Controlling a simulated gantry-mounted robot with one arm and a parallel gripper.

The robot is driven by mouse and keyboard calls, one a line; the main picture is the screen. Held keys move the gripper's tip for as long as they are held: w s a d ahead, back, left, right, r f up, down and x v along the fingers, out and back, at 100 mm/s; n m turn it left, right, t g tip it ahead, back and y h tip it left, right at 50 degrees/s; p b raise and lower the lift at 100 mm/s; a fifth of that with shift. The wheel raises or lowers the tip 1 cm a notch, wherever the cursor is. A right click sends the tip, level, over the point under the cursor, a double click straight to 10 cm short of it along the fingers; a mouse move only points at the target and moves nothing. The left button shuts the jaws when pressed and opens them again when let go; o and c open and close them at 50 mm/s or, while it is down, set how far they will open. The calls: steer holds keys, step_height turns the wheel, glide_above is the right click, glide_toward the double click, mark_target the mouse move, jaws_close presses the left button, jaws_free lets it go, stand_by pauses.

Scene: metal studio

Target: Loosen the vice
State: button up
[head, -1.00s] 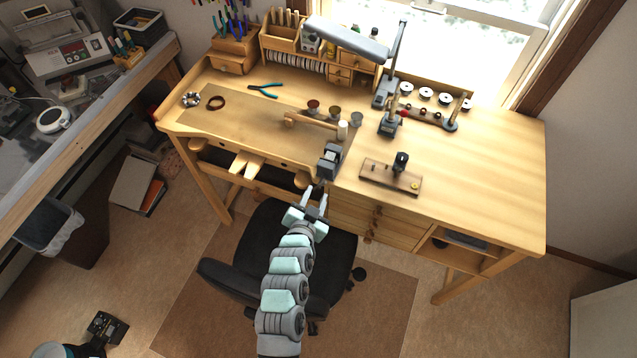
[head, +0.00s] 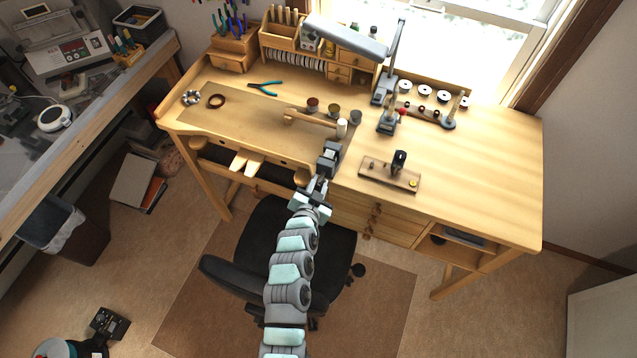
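The vice (head: 330,157) is a small dark grey block with a lighter top, fixed at the front edge of the wooden workbench (head: 455,170), near its middle. My gripper (head: 319,184) is just below and in front of the vice, at the bench's front edge. Its fingers point up toward the vice's front underside. The vice's handle cannot be made out; the gripper covers that area. The fingers are small and overlap the vice's lower part, so I cannot tell whether they touch it or are open.
A wooden board with a dark fixture (head: 390,173) lies to the right. Pliers (head: 265,88) lie at the back left. A black chair (head: 262,240) stands below my arm. The bench's right side is clear.

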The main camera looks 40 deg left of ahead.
jaws_close()
steer(key=shift+f+b, duration=0.15)
steer(key=shift+b, duration=0.55)
steer(key=shift+f+n+h+b, duration=0.15)
steer(key=shift+n+h+b, duration=0.4)
steer(key=shift+b, duration=0.55)
steer(key=n+t+h+b, duration=0.1)
steer(key=n+b, duration=0.1)
steer(key=b, duration=0.3)
steer(key=shift+a+n+h, duration=0.1)
steer(key=shift+n+h, duration=0.15)
steer(key=n+h+b, duration=0.1)
steer(key=n+b, duration=0.2)
steer(key=b, duration=0.1)
steer(key=shift+t+h+b, duration=0.3)
steer(key=shift+t+b, duration=0.1)
steer(key=shift+r+n+t+h+b, duration=0.25)
steer(key=shift+n+t+h+b, duration=0.45)
steer(key=shift+n+b, duration=0.65)
steer(key=shift+n, duration=0.25)
steer(key=shift+o, duration=1.6)
jaws_free()
